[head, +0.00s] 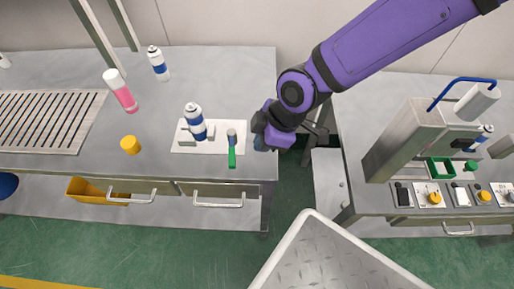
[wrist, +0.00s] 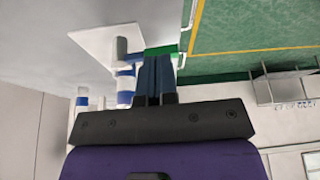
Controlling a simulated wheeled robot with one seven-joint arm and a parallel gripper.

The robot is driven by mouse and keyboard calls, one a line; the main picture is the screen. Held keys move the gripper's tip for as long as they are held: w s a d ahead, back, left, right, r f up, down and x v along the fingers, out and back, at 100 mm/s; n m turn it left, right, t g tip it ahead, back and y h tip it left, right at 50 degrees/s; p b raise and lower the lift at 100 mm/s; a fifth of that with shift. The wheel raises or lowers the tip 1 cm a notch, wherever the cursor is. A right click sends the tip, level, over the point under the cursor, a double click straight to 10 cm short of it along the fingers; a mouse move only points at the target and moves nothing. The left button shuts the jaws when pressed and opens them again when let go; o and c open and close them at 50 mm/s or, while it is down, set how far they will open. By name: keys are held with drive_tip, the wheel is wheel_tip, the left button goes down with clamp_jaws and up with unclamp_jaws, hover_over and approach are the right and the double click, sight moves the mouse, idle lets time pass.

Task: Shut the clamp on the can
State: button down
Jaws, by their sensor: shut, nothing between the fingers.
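The can (head: 194,122), white with blue bands, stands upright on a white base plate (head: 214,149) on the left bench. The clamp (head: 186,136) shows as pale blocks beside the can. A green handle (head: 232,158) points toward the bench's front edge from a grey post (head: 231,138). My gripper (head: 258,145) is shut and empty, just right of the handle. In the wrist view, the fingertips (wrist: 158,58) are close to the green handle (wrist: 162,50); I cannot tell whether they touch. The can (wrist: 125,88) is partly hidden there behind the fingers.
A pink bottle (head: 121,91), another blue-and-white can (head: 158,63) and a yellow cap (head: 130,145) stand on the left bench. A slatted grate (head: 45,120) lies further left. A grey machine (head: 408,140) with buttons stands on the right bench, across a gap.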

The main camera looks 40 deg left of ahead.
drive_tip(key=shift+v, duration=2.7)
drive_tip(key=w+d+r+m+t+h, duration=0.1)
drive_tip(key=w+d+r+m+t, duration=0.1)
drive_tip(key=w+d+r+m, duration=0.45)
drive_tip(key=w+d+r+m+t+h, duration=0.15)
drive_tip(key=w+d+r, duration=0.25)
drive_tip(key=d, duration=0.6)
drive_tip(key=w+d+r+m+t, duration=0.2)
drive_tip(key=w+d+r+m, duration=0.25)
drive_tip(key=d, duration=0.45)
drive_tip(key=s+d+r+m, duration=0.4)
drive_tip(key=d, duration=0.3)
drive_tip(key=s+d+r+m+t, duration=0.1)
drive_tip(key=s+d+r+m, duration=0.3)
drive_tip(key=d, duration=0.4)
drive_tip(key=s+d+r+m+t, duration=0.1)
drive_tip(key=s+d+r+m, duration=0.2)
drive_tip(key=d, duration=0.5)
drive_tip(key=shift+s+r+m+h, duration=0.45)
drive_tip(key=shift+s+m, duration=0.15)
drive_tip(key=shift+m, duration=0.65)
drive_tip(key=shift+d+t, duration=0.1)
drive_tip(key=shift+t, duration=0.15)
